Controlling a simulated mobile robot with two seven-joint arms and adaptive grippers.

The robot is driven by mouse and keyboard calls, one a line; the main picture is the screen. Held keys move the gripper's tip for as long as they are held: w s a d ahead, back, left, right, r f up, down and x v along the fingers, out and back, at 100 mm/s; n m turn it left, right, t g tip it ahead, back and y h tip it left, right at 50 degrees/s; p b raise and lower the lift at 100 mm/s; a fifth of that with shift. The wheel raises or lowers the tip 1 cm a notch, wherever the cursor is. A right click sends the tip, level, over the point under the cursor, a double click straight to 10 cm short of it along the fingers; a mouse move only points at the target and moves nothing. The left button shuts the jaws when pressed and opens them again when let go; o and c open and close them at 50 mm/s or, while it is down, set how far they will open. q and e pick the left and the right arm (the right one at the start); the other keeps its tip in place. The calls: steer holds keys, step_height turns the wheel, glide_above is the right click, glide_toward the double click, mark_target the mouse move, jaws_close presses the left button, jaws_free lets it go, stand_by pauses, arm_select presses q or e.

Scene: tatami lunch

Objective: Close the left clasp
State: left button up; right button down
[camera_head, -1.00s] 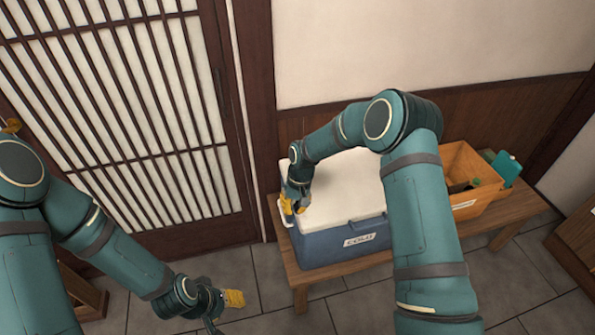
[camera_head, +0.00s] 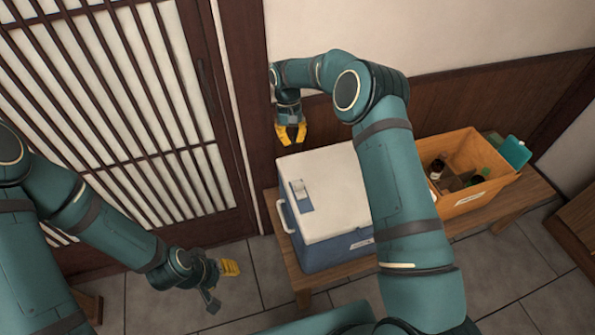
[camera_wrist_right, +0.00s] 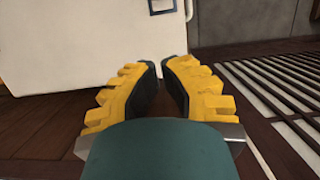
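The cooler (camera_head: 326,258) has a blue body and a white lid (camera_head: 330,165), which lies down on it. The left clasp (camera_head: 300,193), a pale lever with a blue plate, shows at the lid's left end; I cannot tell whether it is fastened. My right gripper (camera_head: 290,133) is open and empty, beyond the cooler's back left corner and apart from the clasp. In the right wrist view its fingers (camera_wrist_right: 160,85) stand apart in front of the white lid (camera_wrist_right: 70,45). My left gripper (camera_head: 222,280) hangs left of the cooler, away from it; its opening is unclear.
The cooler stands on a wooden bench (camera_head: 305,282). An orange crate (camera_head: 478,200) with bottles is to its right. A white handle (camera_head: 282,215) juts from the cooler's left side. A slatted door and wall stand behind. My right arm covers the cooler's right part.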

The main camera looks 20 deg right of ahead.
mark_target(302, 183)
steer(key=b+x, duration=0.1)
steer(key=x, duration=0.9)
steer(key=shift+s+f, duration=0.1)
steer(key=shift+s, duration=0.2)
steer(key=shift+s+d, duration=0.1)
steer(key=shift+s, duration=1.6)
steer(key=shift+s, duration=1.8)
steer(key=shift+w, duration=0.2)
